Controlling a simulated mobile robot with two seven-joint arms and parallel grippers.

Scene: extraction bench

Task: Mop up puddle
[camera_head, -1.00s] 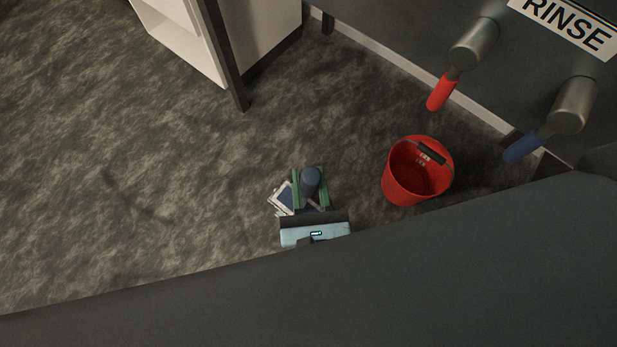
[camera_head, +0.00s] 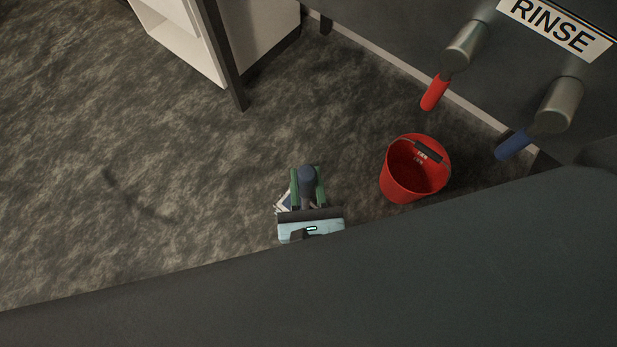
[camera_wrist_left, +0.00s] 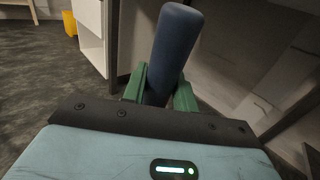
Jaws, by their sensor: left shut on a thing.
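My left gripper (camera_head: 308,188) is low over the floor in the middle of the head view. Its green fingers are shut on an upright dark blue handle (camera_head: 306,176), which also shows in the left wrist view (camera_wrist_left: 174,50), leaning slightly. A small flat white and blue piece (camera_head: 283,202) shows at the floor beside the gripper, mostly hidden; I cannot tell whether it is joined to the handle. A red bucket (camera_head: 396,184) with a dark grip stands to the right, apart from the gripper. I cannot make out a clear puddle on the mottled floor. My right gripper is not in view.
A dark panel marked RINSE (camera_head: 556,30) carries a red lever (camera_head: 435,92) and a blue lever (camera_head: 513,145) above the bucket. A white cabinet (camera_head: 180,45) and dark leg (camera_head: 225,60) stand behind. Floor at left is open. A large dark surface fills the bottom.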

